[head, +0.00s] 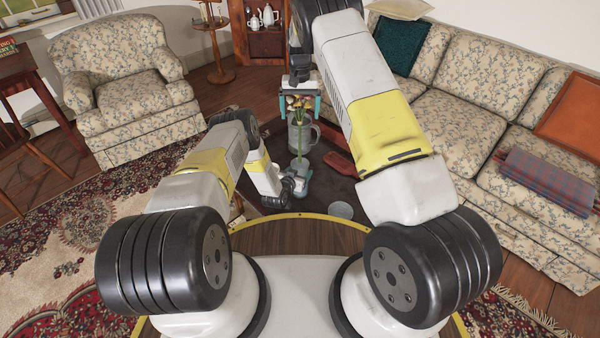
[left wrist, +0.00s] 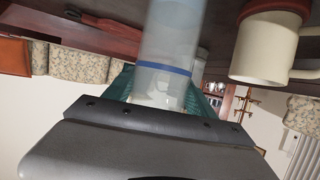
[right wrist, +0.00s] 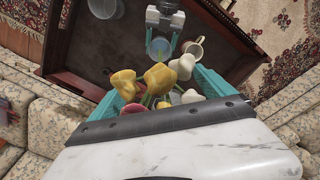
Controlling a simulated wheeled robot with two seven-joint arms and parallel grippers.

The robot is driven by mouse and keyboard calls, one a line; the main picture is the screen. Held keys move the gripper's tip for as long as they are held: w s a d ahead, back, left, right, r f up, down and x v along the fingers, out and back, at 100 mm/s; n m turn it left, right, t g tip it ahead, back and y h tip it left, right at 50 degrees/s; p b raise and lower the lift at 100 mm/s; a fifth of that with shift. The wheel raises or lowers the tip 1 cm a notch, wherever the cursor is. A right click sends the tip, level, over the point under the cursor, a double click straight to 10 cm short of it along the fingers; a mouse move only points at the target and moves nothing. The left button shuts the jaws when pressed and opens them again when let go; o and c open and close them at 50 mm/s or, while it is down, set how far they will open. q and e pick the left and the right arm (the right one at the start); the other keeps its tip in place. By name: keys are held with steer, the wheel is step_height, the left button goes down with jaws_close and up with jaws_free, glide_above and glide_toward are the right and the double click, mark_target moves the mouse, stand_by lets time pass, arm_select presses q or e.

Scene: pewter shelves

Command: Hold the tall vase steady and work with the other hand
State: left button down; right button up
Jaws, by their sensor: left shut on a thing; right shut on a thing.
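The tall vase (head: 300,165) is clear glass with a blue band, and stands on the dark coffee table. My left gripper (head: 297,184) is shut around its lower part; the vase fills the space between the teal fingers in the left wrist view (left wrist: 165,60). My right gripper (head: 298,104) is shut on a bunch of tulips (head: 297,101), held above the table. I cannot tell whether the stem ends are inside the vase.
A sofa (head: 470,85) and an armchair (head: 125,85) flank the table.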

steer(key=shift+f, duration=2.45)
steer(key=o, duration=1.6)
steer(key=shift+r, duration=0.1)
step_height(320, 180, up, 12)
steer(key=shift+f, duration=0.1)
arm_select(q)
steer(key=shift+c, duration=1.1)
jaws_free()
